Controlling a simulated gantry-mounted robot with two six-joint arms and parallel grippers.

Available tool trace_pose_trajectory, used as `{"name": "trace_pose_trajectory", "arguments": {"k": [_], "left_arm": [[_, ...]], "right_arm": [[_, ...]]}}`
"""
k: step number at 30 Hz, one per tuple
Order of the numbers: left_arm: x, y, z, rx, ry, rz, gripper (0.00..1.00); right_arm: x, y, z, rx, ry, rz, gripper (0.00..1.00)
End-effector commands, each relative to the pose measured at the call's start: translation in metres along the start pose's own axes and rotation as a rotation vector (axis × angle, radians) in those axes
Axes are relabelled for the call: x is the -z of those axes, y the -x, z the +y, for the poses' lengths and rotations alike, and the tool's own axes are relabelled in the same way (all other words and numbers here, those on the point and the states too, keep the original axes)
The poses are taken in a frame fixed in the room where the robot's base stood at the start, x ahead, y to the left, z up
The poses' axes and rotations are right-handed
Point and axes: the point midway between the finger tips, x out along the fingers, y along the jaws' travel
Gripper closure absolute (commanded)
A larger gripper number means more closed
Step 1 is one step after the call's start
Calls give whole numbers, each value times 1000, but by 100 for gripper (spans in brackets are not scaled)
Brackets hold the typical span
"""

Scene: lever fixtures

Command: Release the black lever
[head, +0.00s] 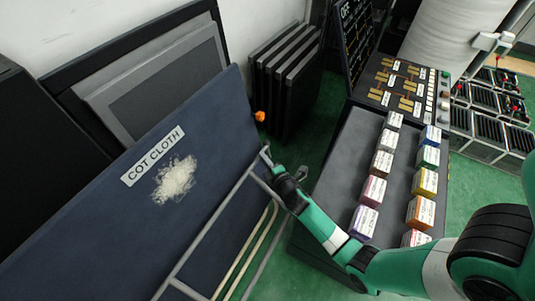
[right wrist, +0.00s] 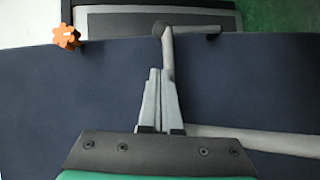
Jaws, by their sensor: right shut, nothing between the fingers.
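I cannot pick out a black lever for certain in either view. My right gripper (head: 272,168) is at the upper end of a grey tube frame (head: 212,222), in front of the dark blue panel labelled COT CLOTH (head: 95,225). In the right wrist view, its two fingers (right wrist: 157,75) are together with nothing between them. I cannot tell whether the fingers touch this bar. My left gripper is not in view.
An orange knob (head: 260,116) sits near the panel's top corner; it also shows in the right wrist view (right wrist: 66,36). Dark upright panels (head: 285,85) stand behind. To the right is a dark bench (head: 335,180) with several coloured labelled blocks. Green floor shows between them.

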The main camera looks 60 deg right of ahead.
Motion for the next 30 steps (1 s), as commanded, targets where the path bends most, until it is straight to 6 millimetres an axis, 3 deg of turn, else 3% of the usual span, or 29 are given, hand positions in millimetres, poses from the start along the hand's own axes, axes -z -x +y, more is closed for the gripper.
{"name": "trace_pose_trajectory", "arguments": {"k": [3, 9, 30], "left_arm": [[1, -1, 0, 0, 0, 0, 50], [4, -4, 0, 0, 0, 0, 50], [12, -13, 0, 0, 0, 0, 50]], "right_arm": [[-16, -16, 2, 1, -2, -5, 100], [-28, -28, 1, 1, 0, -2, 100], [-22, -29, 4, 51, -81, 6, 100]]}}
